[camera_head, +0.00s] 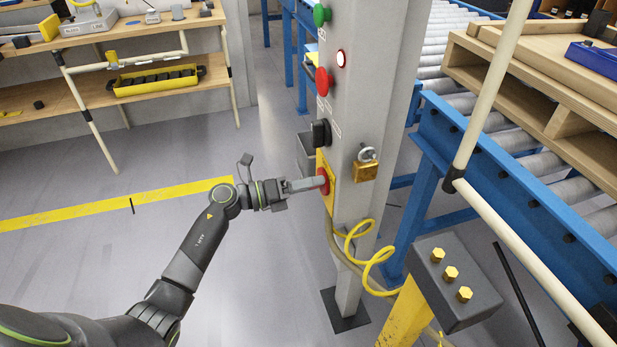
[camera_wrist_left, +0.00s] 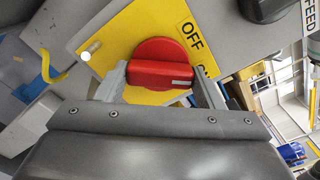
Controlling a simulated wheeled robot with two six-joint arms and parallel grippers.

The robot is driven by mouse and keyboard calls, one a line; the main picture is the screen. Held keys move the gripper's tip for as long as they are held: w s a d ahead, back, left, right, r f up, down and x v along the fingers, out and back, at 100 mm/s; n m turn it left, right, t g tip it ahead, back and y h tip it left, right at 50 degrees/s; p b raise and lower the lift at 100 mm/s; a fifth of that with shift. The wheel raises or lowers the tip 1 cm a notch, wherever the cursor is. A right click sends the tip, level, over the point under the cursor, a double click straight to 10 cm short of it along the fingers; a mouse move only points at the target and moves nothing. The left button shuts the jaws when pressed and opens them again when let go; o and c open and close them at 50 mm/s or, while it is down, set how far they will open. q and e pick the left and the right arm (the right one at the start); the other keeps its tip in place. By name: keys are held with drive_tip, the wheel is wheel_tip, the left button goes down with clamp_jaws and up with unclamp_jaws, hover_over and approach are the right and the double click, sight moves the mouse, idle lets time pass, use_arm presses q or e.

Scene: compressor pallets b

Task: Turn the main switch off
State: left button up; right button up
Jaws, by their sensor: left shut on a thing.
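The main switch (camera_head: 324,181) is a red rotary knob on a yellow plate (camera_head: 329,196), low on the grey post. My left gripper (camera_head: 317,184) reaches it from the left and is shut on it. In the left wrist view the red knob (camera_wrist_left: 160,62) sits between the two fingers (camera_wrist_left: 160,82), one on each side of its grip bar. A white mark on the bar lies at its right end, towards a partly hidden label that looks like ON. The OFF label (camera_wrist_left: 190,36) is readable above it. My right gripper is not in view.
Above the switch, the post (camera_head: 360,100) carries a black selector knob (camera_head: 320,133), a red button (camera_head: 322,81), a lit lamp (camera_head: 341,58) and a green button (camera_head: 321,15). A yellow coiled cable (camera_head: 362,243) hangs below. A roller conveyor (camera_head: 520,165) stands right.

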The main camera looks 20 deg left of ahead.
use_arm(q)
drive_tip(key=n+p, duration=0.7)
drive_tip(key=shift+n, duration=0.4)
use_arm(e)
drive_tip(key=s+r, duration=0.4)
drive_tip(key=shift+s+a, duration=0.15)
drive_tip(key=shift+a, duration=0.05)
use_arm(q)
drive_tip(key=o, duration=1)
